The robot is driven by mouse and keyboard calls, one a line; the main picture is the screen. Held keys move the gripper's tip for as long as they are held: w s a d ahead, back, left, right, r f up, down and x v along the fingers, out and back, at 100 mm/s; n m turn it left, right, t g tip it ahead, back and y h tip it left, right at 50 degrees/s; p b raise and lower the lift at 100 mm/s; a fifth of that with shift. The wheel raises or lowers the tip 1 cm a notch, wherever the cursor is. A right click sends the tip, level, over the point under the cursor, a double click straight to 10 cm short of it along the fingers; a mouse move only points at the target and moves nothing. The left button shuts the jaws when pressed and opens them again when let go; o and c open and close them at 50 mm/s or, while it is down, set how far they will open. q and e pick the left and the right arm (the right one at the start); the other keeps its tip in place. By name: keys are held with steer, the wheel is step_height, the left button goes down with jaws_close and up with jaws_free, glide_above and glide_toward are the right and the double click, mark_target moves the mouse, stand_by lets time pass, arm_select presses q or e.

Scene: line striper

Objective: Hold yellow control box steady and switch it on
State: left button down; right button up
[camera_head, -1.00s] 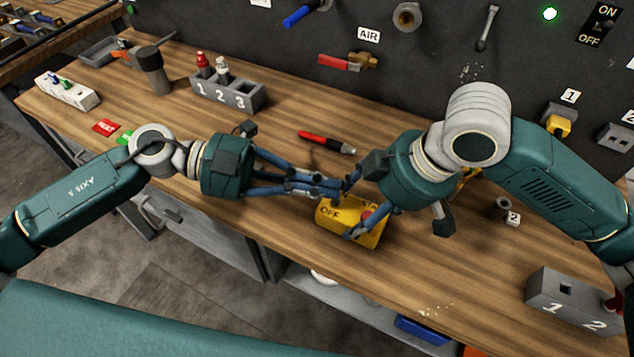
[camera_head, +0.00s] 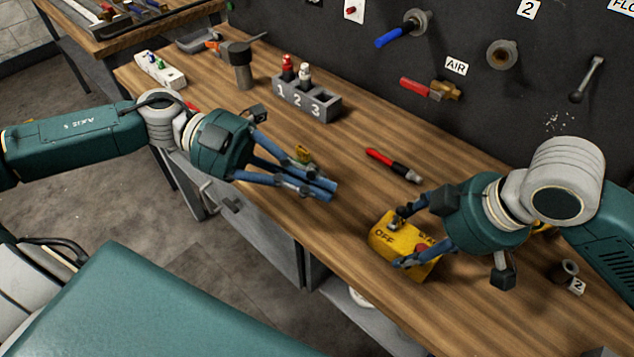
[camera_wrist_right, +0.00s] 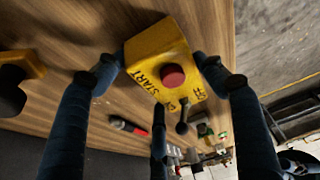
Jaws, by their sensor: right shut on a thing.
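The yellow control box (camera_head: 382,247) stands on the wooden bench near its front edge. "OFF" shows on its top. The wrist view shows its yellow body (camera_wrist_right: 157,47), a red round button (camera_wrist_right: 173,76), "START" lettering and a dark lever (camera_wrist_right: 182,124) at one end. I cannot tell which position the lever is in. My right gripper (camera_head: 402,240) is shut on the box, with fingers on both sides. My left gripper (camera_head: 325,190) is in the air left of the box, apart from it and empty. Its fingertips look close together.
A grey block (camera_head: 306,104) numbered 1 2 3, a mallet (camera_head: 243,66) and a white block (camera_head: 160,69) stand farther left. A dark panel with valves rises at the back.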

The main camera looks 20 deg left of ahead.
steer(key=o, duration=1.7)
steer(key=shift+o, duration=0.2)
